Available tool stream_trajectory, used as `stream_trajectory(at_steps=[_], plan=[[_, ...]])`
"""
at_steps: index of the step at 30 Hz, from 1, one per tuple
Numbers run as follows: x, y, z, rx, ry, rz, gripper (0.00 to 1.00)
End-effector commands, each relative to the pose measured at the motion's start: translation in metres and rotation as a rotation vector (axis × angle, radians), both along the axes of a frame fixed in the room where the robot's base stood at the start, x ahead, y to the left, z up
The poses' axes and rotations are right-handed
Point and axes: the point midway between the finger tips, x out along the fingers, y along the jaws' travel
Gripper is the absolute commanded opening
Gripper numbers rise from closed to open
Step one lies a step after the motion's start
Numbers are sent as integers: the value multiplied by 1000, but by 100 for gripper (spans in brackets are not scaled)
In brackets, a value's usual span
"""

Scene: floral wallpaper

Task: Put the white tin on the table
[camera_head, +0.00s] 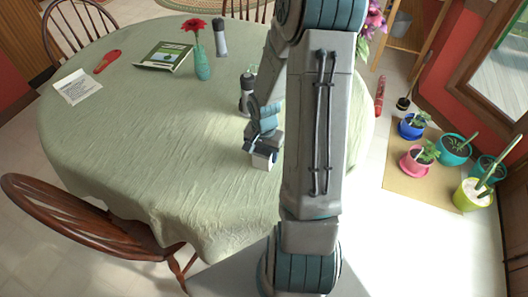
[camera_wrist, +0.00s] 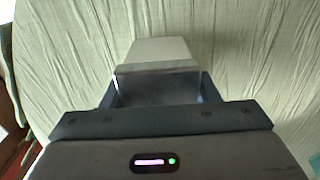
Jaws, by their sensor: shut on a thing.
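The white tin (camera_head: 262,160) is a small pale box held at the end of my gripper (camera_head: 264,150), over the table with the green cloth (camera_head: 150,130). In the wrist view the tin (camera_wrist: 158,52) sits between the two fingers of my gripper (camera_wrist: 157,88), with the pale green cloth behind it. My gripper is shut on the tin. I cannot tell whether the tin's underside touches the cloth. My arm hides part of the table's right side.
The near left of the table is clear. Chairs (camera_head: 90,220) stand around it.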

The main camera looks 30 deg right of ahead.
Motion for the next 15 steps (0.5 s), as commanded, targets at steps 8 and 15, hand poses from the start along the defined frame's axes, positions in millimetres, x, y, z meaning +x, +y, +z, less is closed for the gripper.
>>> stream_trajectory(at_steps=[8,15], plan=[[0,0,-1,0,0,0,76],[0,0,4,0,0,-1,76]])
